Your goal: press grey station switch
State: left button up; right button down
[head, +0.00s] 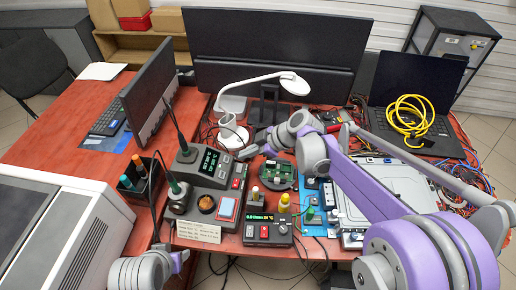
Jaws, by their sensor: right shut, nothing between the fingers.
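A dark grey station (186,157) with a lit teal display (209,160) stands at the middle of the red desk. Small red switches (238,170) show at its right side; which one is the station's own switch I cannot tell. My right gripper (246,154) is shut and empty, reaching left over the desk just right of the station's display, close to the red switches. I cannot tell whether it touches anything.
A smaller black unit (283,240) with a lit display stands in front right. A round holder with a green board (279,172) lies beside my right arm. A white lamp (231,104), a monitor (275,40) and a laptop (420,95) with yellow cable (409,116) stand behind.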

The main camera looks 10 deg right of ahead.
aim_at(237, 167)
jog(key=shift+w+a+f, duration=0.15)
jog(key=shift+w+f, duration=0.05)
jog(key=shift+f, duration=1)
jog(key=shift+w+a+f, duration=0.1)
jog(key=shift+w+f, duration=0.05)
jog(key=shift+f, duration=1)
jog(key=shift+w+f+b, duration=0.1)
jog(key=shift+f+b, duration=0.2)
jog(key=shift+b, duration=0.15)
jog(key=shift+s+a, duration=0.1)
jog(key=shift+s, duration=0.45)
jog(key=shift+s+a+r, duration=0.1)
jog(key=shift+s+r, duration=0.05)
jog(key=shift+s, duration=0.1)
